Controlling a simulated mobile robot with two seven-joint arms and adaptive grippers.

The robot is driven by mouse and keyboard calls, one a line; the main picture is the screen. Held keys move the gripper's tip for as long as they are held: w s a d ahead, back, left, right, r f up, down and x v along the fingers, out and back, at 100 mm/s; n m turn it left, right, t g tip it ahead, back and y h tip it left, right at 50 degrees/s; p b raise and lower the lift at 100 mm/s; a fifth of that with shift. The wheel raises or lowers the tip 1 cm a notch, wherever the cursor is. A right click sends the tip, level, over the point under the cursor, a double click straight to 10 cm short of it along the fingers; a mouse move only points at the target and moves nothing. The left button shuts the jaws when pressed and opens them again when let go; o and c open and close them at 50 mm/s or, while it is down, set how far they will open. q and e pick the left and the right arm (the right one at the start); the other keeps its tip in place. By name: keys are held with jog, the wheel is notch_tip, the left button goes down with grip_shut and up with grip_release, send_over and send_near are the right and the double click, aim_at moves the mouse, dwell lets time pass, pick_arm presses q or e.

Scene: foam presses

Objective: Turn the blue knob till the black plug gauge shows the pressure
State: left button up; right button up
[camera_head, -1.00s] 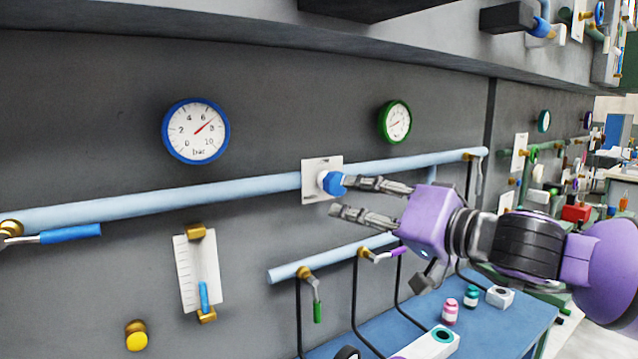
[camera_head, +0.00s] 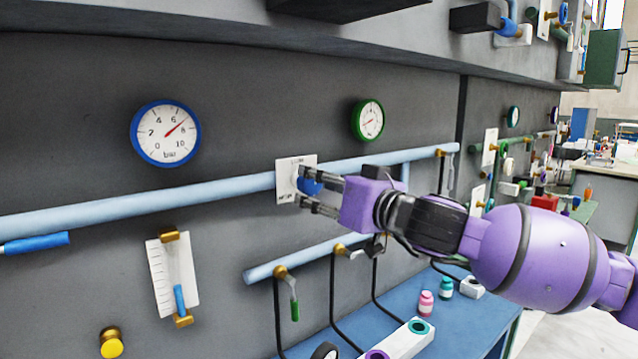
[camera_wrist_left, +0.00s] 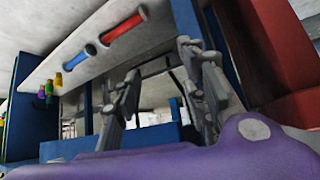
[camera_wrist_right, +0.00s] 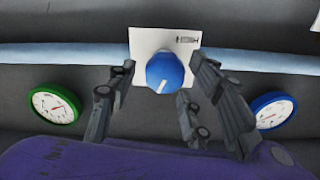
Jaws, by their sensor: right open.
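The blue knob (camera_head: 310,182) sits on a white plate (camera_head: 284,182) on the light blue wall pipe. My right gripper (camera_head: 303,187) is open, its fingers reaching to either side of the knob. In the right wrist view the knob (camera_wrist_right: 165,71), with a white pointer mark, lies between the spread fingertips, with gaps on both sides. A round black-rimmed thing (camera_head: 325,351), perhaps a gauge, is cut off at the bottom edge; its reading cannot be seen. My left gripper (camera_wrist_left: 162,62) shows only in its wrist view, open and empty, away from the knob.
A blue-rimmed bar gauge (camera_head: 166,133) reads about 7. A green-rimmed gauge (camera_head: 368,121) hangs further right. A lower pipe (camera_head: 310,257) with small levers runs above the blue bench (camera_head: 470,315). A white flow meter (camera_head: 173,277) is at lower left.

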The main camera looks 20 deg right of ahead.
jog(key=shift+w+a, duration=0.3)
jog(key=shift+w, duration=0.35)
pick_arm(q)
jog(key=shift+s+d+f, duration=0.1)
jog(key=shift+s, duration=0.1)
pick_arm(e)
jog(key=shift+s, duration=0.1)
jog(key=shift+c, duration=1.2)
jog(key=c, duration=0.8)
pick_arm(q)
jog(key=shift+s+a, duration=0.1)
jog(key=shift+a, duration=0.1)
pick_arm(e)
jog(key=shift+f, duration=0.1)
pick_arm(q)
jog(key=shift+f, duration=0.1)
